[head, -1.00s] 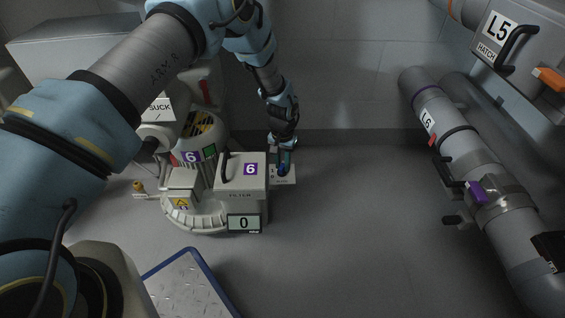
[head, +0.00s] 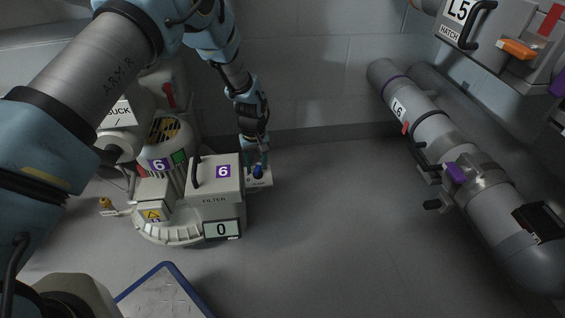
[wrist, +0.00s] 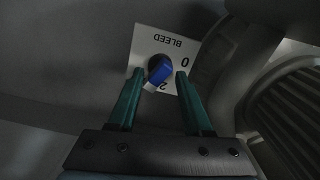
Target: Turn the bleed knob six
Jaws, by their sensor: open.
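The bleed knob is a small blue knob (head: 258,172) on a white plate beside the filter box marked 6 (head: 216,180). In the wrist view the blue knob (wrist: 160,70) has a slanted grip on a plate (wrist: 148,45) lettered BLEED, with 0 and 2 readable upside down or turned. My gripper (wrist: 160,75) is open, with one teal finger on each side of the knob. I cannot tell whether the fingers touch it. In the head view my gripper (head: 257,160) points down at the knob.
A display (head: 222,229) on the filter box reads 0. A white blower body (head: 165,150) with a 6 label stands left of it. A blue-edged plate (head: 165,295) lies in front. Pipe L6 (head: 425,125) runs along the right. The floor between is clear.

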